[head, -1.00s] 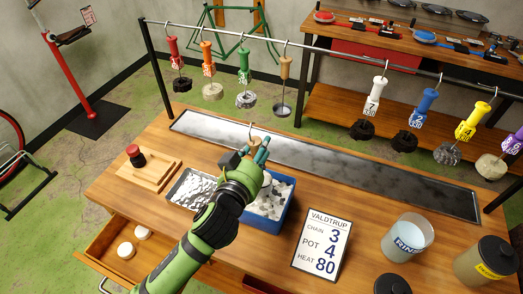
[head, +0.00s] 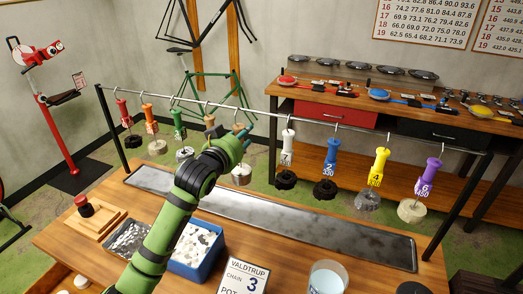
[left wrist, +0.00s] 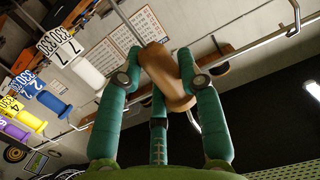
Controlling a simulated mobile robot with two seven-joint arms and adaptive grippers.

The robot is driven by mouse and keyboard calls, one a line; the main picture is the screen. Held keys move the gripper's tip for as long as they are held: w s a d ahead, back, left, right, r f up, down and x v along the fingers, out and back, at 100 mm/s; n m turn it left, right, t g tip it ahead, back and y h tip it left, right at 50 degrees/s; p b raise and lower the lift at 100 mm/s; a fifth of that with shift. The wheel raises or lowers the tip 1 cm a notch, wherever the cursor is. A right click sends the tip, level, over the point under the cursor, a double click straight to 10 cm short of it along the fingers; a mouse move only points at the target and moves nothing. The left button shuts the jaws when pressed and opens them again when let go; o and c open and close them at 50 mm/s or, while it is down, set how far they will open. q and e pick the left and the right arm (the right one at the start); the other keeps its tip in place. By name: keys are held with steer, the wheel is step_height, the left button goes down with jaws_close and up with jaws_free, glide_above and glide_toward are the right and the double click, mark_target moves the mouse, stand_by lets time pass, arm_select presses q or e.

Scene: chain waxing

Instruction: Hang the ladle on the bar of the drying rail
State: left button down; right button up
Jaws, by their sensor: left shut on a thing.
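My left gripper (head: 243,134) is shut on the tan wooden handle of the ladle, close to the drying rail's bar (head: 262,115). A metal rod leaves the handle's upper end. I cannot tell whether its hook is over the bar. My right gripper is not in view.
Another tan-handled tool (head: 210,123) hangs just left of my gripper. Green (head: 178,121), orange and red ones hang farther left. White (head: 288,149), blue, yellow and purple ones hang to the right. A blue tub (head: 196,262) stands below on the bench.

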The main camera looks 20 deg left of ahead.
arm_select(q)
steer(key=shift+w+a, duration=0.2)
steer(key=shift+w, duration=0.2)
steer(key=shift+w+a+f+b, duration=0.1)
steer(key=shift+w+f+b, duration=0.25)
steer(key=shift+w+b, duration=0.4)
steer(key=shift+w+a+f+b, duration=0.1)
steer(key=shift+w+f+b, duration=0.3)
steer(key=shift+w, duration=0.5)
steer(key=shift+w+f+b, duration=0.3)
steer(key=shift+w+b, duration=0.35)
steer(key=shift+w, duration=0.2)
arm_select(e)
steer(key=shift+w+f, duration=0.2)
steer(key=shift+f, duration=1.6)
arm_select(q)
steer(key=c, duration=0.7)
jaws_free()
steer(key=shift+c, duration=0.2)
